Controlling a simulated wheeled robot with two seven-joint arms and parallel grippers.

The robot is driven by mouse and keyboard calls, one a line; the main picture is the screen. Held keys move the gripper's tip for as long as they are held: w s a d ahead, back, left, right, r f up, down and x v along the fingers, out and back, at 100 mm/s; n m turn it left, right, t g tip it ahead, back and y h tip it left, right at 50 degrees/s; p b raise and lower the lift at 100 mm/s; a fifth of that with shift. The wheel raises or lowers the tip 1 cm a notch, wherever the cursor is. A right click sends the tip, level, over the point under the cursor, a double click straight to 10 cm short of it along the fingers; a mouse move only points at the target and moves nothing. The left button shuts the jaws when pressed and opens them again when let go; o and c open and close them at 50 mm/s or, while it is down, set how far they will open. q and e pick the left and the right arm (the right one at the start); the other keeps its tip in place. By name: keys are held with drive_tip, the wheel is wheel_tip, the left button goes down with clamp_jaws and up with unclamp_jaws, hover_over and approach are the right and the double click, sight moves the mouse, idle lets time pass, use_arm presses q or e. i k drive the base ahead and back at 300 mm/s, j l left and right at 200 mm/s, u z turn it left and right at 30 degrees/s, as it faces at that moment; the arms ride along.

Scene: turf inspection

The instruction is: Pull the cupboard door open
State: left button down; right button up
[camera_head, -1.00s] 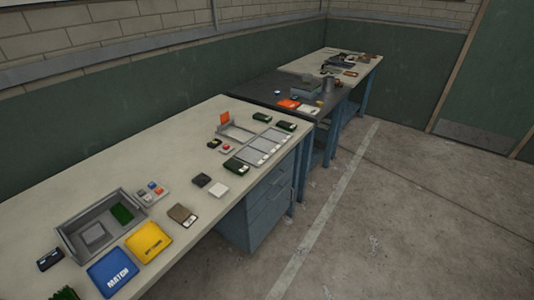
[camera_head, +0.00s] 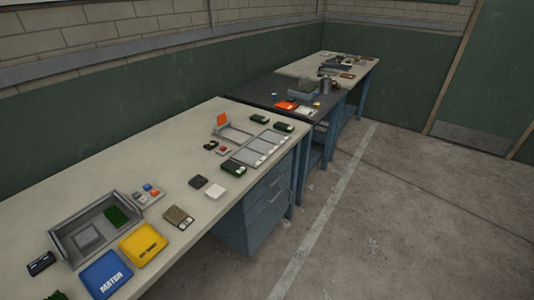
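The nearest thing like a cupboard is the blue-grey cabinet (camera_head: 262,212) under the right end of the long pale workbench. Its front has bar handles, and its panels look shut. I cannot tell whether any panel is a hinged door or a drawer. A green door-like panel (camera_head: 490,85) stands in the far right wall, and it looks shut. Neither of my grippers shows in the head view.
The pale bench (camera_head: 95,175) carries a grey tray (camera_head: 60,240), a blue pad (camera_head: 107,275), a yellow pad (camera_head: 143,244) and small devices. A dark table (camera_head: 262,90) and another pale bench (camera_head: 300,67) stand beyond. The concrete floor (camera_head: 390,220) at right is clear.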

sight(256, 233)
drive_tip(key=i+l, duration=0.4)
drive_tip(key=l, duration=0.15)
drive_tip(key=i+l, duration=0.4)
drive_tip(key=l, duration=0.15)
drive_tip(key=i+l, duration=0.4)
drive_tip(key=l, duration=0.15)
drive_tip(key=i+l, duration=0.35)
drive_tip(key=l, duration=0.25)
drive_tip(key=i+l, duration=0.4)
drive_tip(key=l, duration=0.15)
